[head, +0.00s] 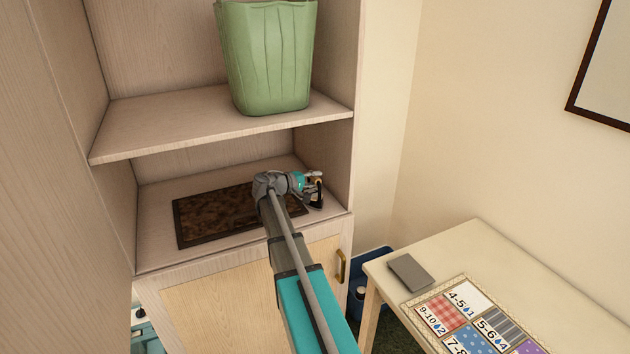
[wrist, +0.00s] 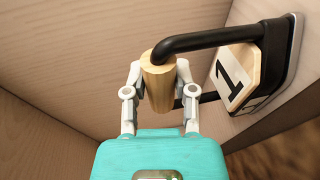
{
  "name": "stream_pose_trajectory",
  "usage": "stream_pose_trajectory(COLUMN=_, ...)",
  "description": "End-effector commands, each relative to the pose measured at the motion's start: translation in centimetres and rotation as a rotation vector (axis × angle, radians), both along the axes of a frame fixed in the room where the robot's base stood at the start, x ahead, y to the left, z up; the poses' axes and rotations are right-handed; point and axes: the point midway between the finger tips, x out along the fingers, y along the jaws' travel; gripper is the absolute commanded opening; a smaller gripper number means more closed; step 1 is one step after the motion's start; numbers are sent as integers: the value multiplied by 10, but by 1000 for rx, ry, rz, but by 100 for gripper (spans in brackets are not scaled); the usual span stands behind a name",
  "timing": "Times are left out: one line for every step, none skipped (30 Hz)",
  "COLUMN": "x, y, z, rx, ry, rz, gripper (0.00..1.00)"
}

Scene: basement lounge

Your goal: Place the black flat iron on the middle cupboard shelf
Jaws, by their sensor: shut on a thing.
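The black flat iron (head: 318,198) is at the right end of the lower visible cupboard shelf (head: 160,258), close to the right side wall. It also shows in the wrist view (wrist: 288,60), with a black bent handle, a pale wooden grip (wrist: 158,88) and a wooden plate marked 1. My gripper (head: 309,181) is shut on the wooden grip, with one finger on each side. The base of the iron is at or very near the shelf surface; I cannot tell whether it touches. My arm hides part of the shelf front.
A dark brown mottled mat (head: 215,212) lies on the same shelf, left of the iron. A green bin (head: 268,60) stands on the shelf above. A cupboard door with a brass handle (head: 341,266) is below. A table (head: 475,245) with a patterned mat stands at right.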

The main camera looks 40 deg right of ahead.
Motion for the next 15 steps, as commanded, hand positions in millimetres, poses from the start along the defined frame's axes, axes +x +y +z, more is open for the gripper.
stream_pose_trajectory(x=0, y=0, z=-1, rx=-2, ry=0, rz=0, gripper=0)
stream_pose_trajectory(x=0, y=0, z=-2, rx=-2, ry=0, rz=0, gripper=0)
stream_pose_trajectory(x=0, y=0, z=-3, rx=-2, ry=0, rz=0, gripper=0)
stream_pose_trajectory(x=0, y=0, z=-3, rx=-2, ry=0, rz=0, gripper=0)
stream_pose_trajectory(x=0, y=0, z=-3, rx=0, ry=0, rz=0, gripper=41)
stream_pose_trajectory(x=0, y=0, z=-2, rx=0, ry=0, rz=0, gripper=48)
stream_pose_trajectory(x=0, y=0, z=-2, rx=0, ry=0, rz=0, gripper=54)
stream_pose_trajectory(x=0, y=0, z=-2, rx=0, ry=0, rz=0, gripper=59)
stream_pose_trajectory(x=0, y=0, z=-2, rx=0, ry=0, rz=0, gripper=67)
stream_pose_trajectory(x=0, y=0, z=-2, rx=0, ry=0, rz=0, gripper=70)
stream_pose_trajectory(x=0, y=0, z=-2, rx=0, ry=0, rz=0, gripper=70)
stream_pose_trajectory(x=0, y=0, z=-2, rx=0, ry=0, rz=0, gripper=70)
stream_pose_trajectory(x=0, y=0, z=-2, rx=0, ry=0, rz=0, gripper=70)
stream_pose_trajectory(x=0, y=0, z=-2, rx=0, ry=0, rz=0, gripper=70)
stream_pose_trajectory(x=0, y=0, z=-2, rx=0, ry=0, rz=0, gripper=70)
